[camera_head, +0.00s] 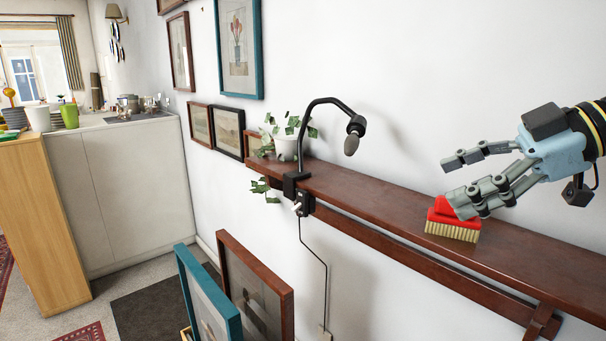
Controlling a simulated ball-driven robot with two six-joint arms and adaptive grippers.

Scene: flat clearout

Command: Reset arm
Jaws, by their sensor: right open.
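My right gripper (464,178) comes in from the right above a brown wooden wall shelf (375,205). Its fingers are spread open, the upper finger apart from the lower ones. A red brush (452,222) with pale bristles stands on the shelf, bristles down. The lower fingertips overlap the top of the brush in the picture; I cannot tell whether they touch it. My left gripper is not in view.
A black gooseneck lamp (322,104) is clamped to the shelf, with a potted plant (284,148) behind it. Framed pictures (255,287) lean below the shelf. A counter (122,190) with cups stands at the left. The shelf between lamp and brush is clear.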

